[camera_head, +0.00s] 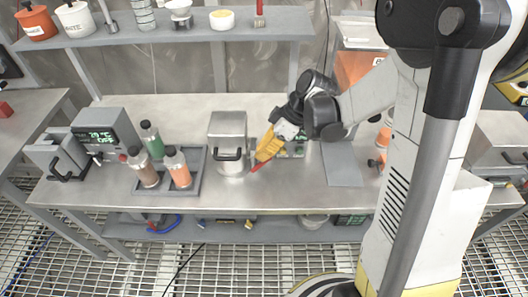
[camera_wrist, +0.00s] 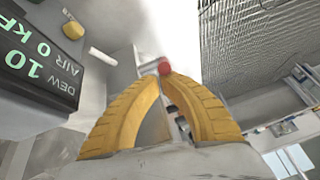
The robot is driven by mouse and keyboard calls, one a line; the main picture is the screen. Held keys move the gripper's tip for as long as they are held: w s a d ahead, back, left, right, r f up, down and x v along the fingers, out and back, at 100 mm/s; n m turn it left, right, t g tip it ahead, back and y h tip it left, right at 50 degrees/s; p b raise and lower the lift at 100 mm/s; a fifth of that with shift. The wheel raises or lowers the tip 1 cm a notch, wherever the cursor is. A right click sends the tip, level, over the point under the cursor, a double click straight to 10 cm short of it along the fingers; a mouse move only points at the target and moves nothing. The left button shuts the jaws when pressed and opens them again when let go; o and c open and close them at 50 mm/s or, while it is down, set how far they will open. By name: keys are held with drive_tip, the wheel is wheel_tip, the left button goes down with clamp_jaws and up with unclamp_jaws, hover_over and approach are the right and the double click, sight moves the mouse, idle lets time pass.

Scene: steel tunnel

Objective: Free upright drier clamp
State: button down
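My gripper (camera_head: 259,159) has yellow fingers and points down and left, just right of a metal box with a black handle (camera_head: 229,140) on the bench. A red-ended piece, which looks like the clamp's handle (camera_head: 256,167), shows right at the fingertips. In the wrist view the fingers (camera_wrist: 163,77) curve together and their tips nearly meet at the red end (camera_wrist: 164,67). They look shut on it, though the tips hide the contact. The drier's dark display with green text (camera_wrist: 38,62) fills the left of the wrist view. The clamp's base is hidden.
Left of the box, a grey tray (camera_head: 197,183) holds several bottles. A grey instrument with a display (camera_head: 104,135) stands farther left. A shelf (camera_head: 170,36) with jars runs above the back. A flat grey plate (camera_head: 342,163) lies right of my gripper. The front bench strip is clear.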

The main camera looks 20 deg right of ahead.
drive_tip(key=shift+s+d+f+b, duration=0.25)
drive_tip(key=shift+d+f+b, duration=0.3)
drive_tip(key=shift+d, duration=0.15)
drive_tip(key=shift+s+d+f+b, duration=0.2)
drive_tip(key=shift+d+f+b, duration=0.3)
drive_tip(key=shift+d, duration=0.2)
drive_tip(key=shift+d+f, duration=0.1)
